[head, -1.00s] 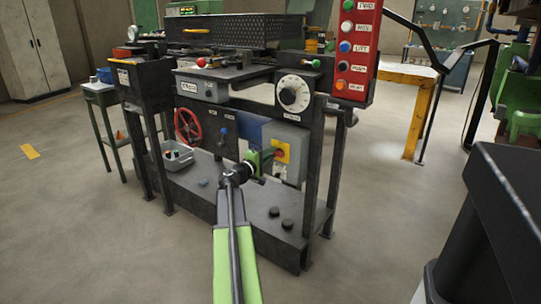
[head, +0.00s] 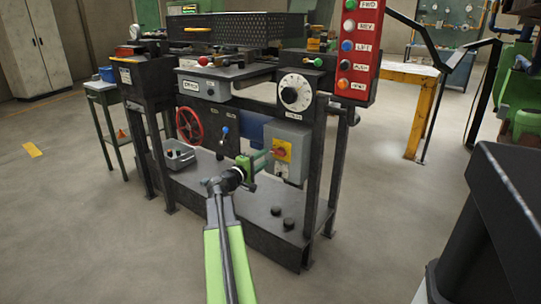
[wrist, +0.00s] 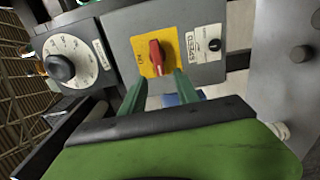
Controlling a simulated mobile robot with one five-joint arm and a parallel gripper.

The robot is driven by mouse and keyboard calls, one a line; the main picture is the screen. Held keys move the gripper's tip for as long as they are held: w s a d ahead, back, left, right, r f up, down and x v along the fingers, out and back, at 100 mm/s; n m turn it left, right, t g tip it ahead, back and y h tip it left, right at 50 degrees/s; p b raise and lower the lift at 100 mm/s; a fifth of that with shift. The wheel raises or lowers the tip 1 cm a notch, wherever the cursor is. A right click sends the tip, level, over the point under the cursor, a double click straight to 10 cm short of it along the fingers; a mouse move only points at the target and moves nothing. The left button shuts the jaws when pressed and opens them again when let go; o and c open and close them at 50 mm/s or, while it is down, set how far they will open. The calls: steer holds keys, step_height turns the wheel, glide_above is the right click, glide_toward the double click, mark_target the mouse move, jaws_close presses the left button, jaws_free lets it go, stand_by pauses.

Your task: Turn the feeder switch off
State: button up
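The feeder switch is a red rotary knob (wrist: 156,57) on a yellow plate on a grey box. In the wrist view the knob points along the picture's vertical, and an ON mark shows upside down on the plate's left. The switch also shows in the head view (head: 281,150) on the front right of the machine. My gripper (wrist: 159,77) is open, with its two green fingers apart and the knob ahead between their tips. In the head view my gripper (head: 268,157) points at the knob from the left. I cannot tell whether the fingers touch it.
A white dial (head: 294,92) sits above the switch box, and a red button panel (head: 361,52) stands at the upper right. A red handwheel (head: 189,126) and a small grey bin (head: 179,156) are to the left. Black knobs (head: 288,223) stand on the lower shelf.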

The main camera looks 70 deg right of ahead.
steer(key=v, duration=1.1)
steer(key=shift+a, duration=0.2)
steer(key=shift+w, duration=0.1)
